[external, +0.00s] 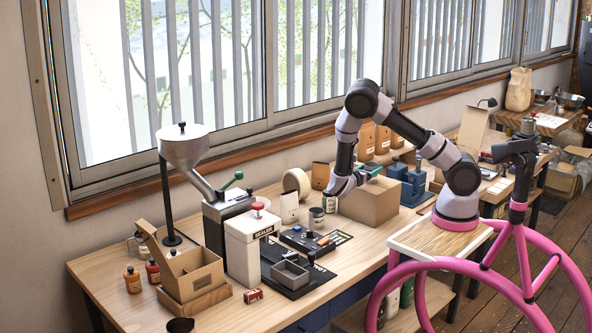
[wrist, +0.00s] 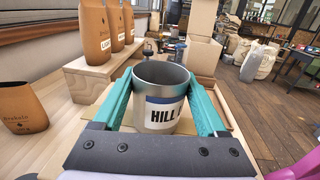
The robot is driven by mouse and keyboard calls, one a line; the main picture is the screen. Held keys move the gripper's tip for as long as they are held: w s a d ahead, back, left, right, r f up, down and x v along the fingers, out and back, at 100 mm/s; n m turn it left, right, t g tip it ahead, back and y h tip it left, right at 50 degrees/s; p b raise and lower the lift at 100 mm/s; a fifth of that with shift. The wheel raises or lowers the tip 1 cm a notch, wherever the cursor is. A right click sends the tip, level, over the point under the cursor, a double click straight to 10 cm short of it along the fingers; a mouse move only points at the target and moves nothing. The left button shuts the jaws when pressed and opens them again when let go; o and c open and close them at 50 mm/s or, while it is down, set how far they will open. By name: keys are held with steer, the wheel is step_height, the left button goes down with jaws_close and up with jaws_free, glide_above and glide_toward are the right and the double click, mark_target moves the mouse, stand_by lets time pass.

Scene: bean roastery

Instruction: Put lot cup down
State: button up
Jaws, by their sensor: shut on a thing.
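The lot cup (wrist: 158,116), a grey metal cup with a white label reading "HILL", stands upright between the teal fingers of my gripper (wrist: 160,104) in the wrist view. The fingers are shut on its sides, and its open rim faces up. In the external view my gripper (external: 368,172) is just above the cardboard box (external: 371,202) on the bench. I cannot make out the held cup there. Whether the cup's base touches anything is hidden.
Brown bags (wrist: 95,36) stand on a wooden step ahead, with another bag (wrist: 22,106) at left. A white sealer (external: 246,250) and a steel hopper (external: 183,146) stand further left. The front bench strip is partly clear.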

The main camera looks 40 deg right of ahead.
steer(key=o, duration=1.4)
